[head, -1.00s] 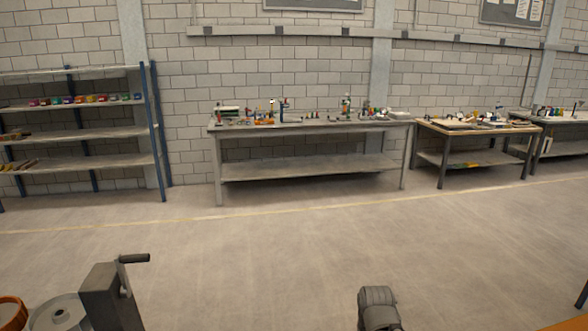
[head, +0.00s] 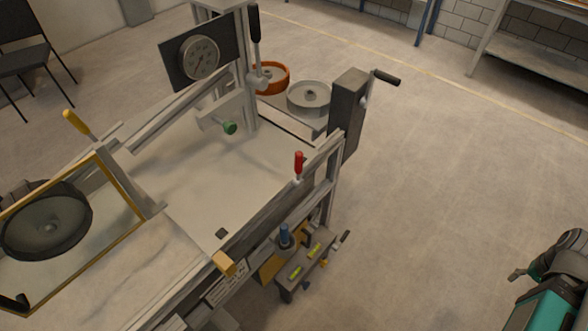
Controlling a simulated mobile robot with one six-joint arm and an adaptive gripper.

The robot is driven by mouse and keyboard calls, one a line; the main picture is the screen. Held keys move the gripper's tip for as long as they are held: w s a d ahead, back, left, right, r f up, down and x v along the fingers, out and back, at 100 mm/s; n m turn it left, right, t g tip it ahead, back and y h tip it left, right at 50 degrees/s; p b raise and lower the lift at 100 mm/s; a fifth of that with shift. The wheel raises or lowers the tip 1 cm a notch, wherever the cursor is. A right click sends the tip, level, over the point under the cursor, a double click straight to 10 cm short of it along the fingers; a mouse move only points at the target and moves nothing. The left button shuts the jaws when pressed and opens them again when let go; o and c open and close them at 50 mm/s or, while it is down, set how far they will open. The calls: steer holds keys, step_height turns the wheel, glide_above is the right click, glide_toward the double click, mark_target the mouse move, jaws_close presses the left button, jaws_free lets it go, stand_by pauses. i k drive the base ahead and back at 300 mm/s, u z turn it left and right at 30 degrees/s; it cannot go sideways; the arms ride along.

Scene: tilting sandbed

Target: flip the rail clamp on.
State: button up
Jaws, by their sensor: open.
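The sandbed (head: 215,165) is a pale bed in a metal frame, seen from above in the head view. A red-handled lever (head: 299,160) stands upright on its near right rail (head: 270,212); it looks like a clamp handle, but I cannot tell for sure that it is the rail clamp. A yellow-handled lever (head: 76,122) leans at the far left side. A long black-handled lever (head: 255,25) stands upright on the post beside a dial.
A green knob (head: 230,127) sits below the dial gauge (head: 199,57). A crank box (head: 348,100) stands at the bed's right end, near an orange-rimmed wheel (head: 271,77). A small shelf (head: 305,268) sticks out below the rail. Open floor (head: 440,180) lies to the right.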

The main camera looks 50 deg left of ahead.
mark_target(298, 181)
steer(key=u, duration=1)
steer(key=k, duration=0.5)
steer(key=u, duration=0.75)
